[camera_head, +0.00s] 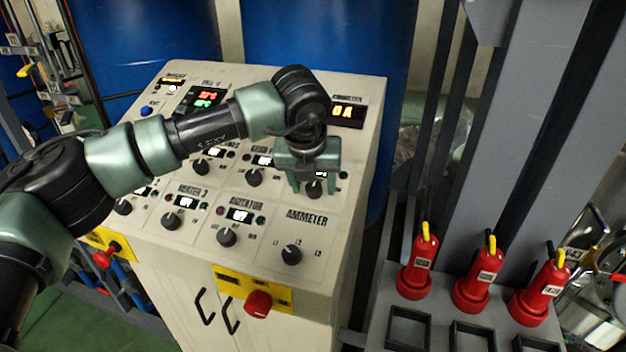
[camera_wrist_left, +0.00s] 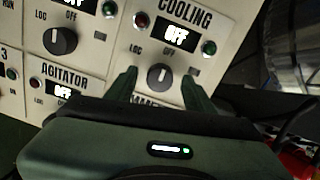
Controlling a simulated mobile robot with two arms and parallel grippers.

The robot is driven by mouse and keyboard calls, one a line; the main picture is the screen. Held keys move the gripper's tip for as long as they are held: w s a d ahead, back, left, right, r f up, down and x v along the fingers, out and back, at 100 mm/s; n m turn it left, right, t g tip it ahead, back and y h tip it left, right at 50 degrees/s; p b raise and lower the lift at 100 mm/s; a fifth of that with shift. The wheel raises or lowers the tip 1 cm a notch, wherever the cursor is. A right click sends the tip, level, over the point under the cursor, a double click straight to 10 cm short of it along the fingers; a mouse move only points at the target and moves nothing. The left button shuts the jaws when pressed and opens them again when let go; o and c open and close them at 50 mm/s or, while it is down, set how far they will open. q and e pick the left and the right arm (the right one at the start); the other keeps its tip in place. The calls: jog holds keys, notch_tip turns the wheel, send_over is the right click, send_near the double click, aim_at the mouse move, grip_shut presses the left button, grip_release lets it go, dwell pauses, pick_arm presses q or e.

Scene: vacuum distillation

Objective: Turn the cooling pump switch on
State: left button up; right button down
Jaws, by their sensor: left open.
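The cooling pump switch is a round black knob with a white pointer line (camera_wrist_left: 158,77), on the beige panel under the "COOLING" label. Its display (camera_wrist_left: 178,36) reads OFF. The knob also shows in the head view (camera_head: 314,190), at the panel's right side. My left gripper (camera_head: 314,184) reaches over the panel from the left. In the left wrist view its two green fingers (camera_wrist_left: 160,82) are open, one on each side of the knob. A gap shows on both sides, and I cannot tell whether either finger touches it. My right gripper is not in view.
Other black knobs, such as the agitator knob (camera_head: 227,237) and ammeter knob (camera_head: 291,254), sit close by on the control panel (camera_head: 335,225). A red emergency button (camera_head: 258,303) is on the front.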

pick_arm(q)
grip_shut()
jog(key=shift+f+m+b, duration=0.15)
jog(key=shift+m+b, duration=0.15)
jog(key=shift+b, duration=0.3)
jog(key=m+b, duration=0.4)
jog(key=b, duration=0.2)
jog(key=shift+f, duration=0.1)
jog(key=m+b, duration=0.2)
jog(key=m, duration=0.2)
jog(key=shift+r+m+b, duration=0.25)
jog(key=shift+m+b, duration=0.4)
jog(key=shift+m, duration=1.25)
grip_release()
